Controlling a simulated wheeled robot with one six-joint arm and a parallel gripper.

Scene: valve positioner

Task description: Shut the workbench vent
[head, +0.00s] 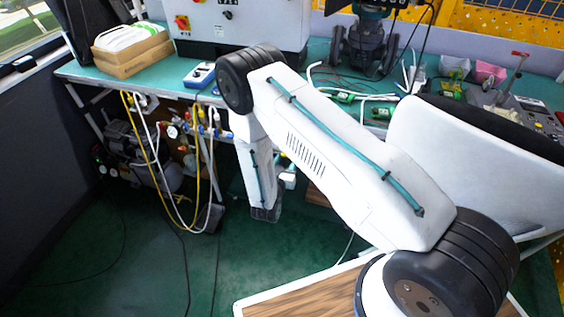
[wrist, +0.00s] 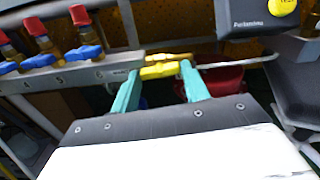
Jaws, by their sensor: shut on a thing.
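A yellow valve handle (wrist: 161,71) sits at the right end of a grey metal manifold (wrist: 75,76) in the wrist view. I take it to be the workbench vent. My gripper (wrist: 160,80) has two teal fingers, one on either side of the yellow handle, and is shut on it. The handle lies roughly crosswise between the fingertips. Brass fittings show just behind it. In the head view my arm reaches down in front of the workbench (head: 130,82), and the fingertips and yellow handle are hidden there.
Blue-handled valves (wrist: 84,53) with red caps line the manifold to the left. A grey box with a yellow round knob (wrist: 282,7) hangs at the upper right. Yellow and white hoses (head: 140,140) hang below the bench. Green floor (head: 130,250) is open in front.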

